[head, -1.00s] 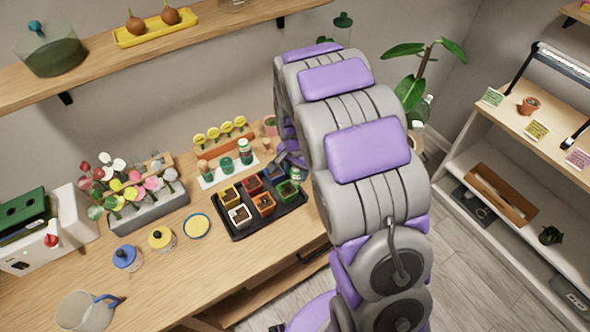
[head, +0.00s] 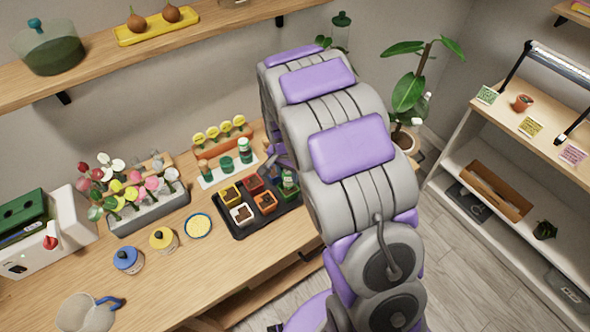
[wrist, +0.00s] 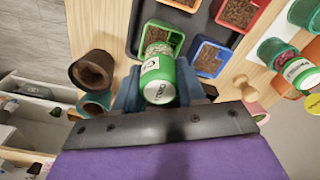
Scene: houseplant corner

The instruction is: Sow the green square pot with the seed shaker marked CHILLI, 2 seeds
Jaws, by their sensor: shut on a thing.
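My gripper (wrist: 162,88) is shut on a green and white seed shaker (wrist: 157,80), with a finger on each side. Dark lettering shows on its side, too small to read surely. In the wrist view its pale end points toward the green square pot (wrist: 163,33), which holds brown soil and is partly hidden behind it. In the head view the shaker (head: 288,179) is over the green pot (head: 291,194), at the right end of the black tray (head: 238,233). I cannot see any seeds falling.
The tray also holds yellow, red, white, orange and blue pots. Other shakers (head: 245,151) stand on a white strip behind it. A yellow disc with a blue rim (head: 198,225) and lidded jars (head: 128,260) are to the left. A brown pot (wrist: 93,70) is near my gripper.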

